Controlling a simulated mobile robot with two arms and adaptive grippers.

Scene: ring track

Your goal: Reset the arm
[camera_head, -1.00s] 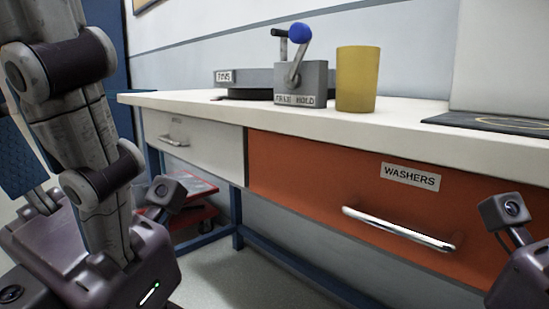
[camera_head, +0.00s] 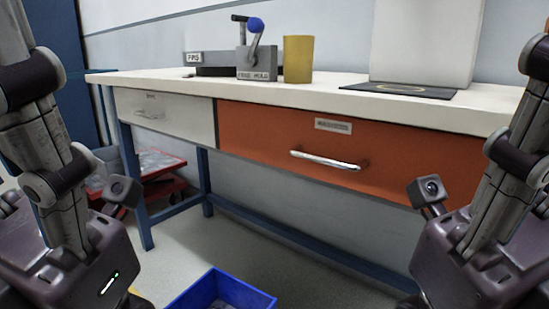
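My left arm (camera_head: 60,170) comes in from the left and hangs bent, with its dark wrist housing at the lower left. My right arm (camera_head: 505,180) comes in from the right in much the same pose, its wrist housing at the lower right. The fingers of both grippers are outside the picture, so I cannot see whether they hold anything.
The bench has a white drawer (camera_head: 185,127) and an orange drawer (camera_head: 260,135), both shut. On top are a lever box (camera_head: 257,63), a yellow cup (camera_head: 298,60) and a dark mat (camera_head: 400,91). A blue bin (camera_head: 222,290) is on the floor; a red cart (camera_head: 160,187) stands behind.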

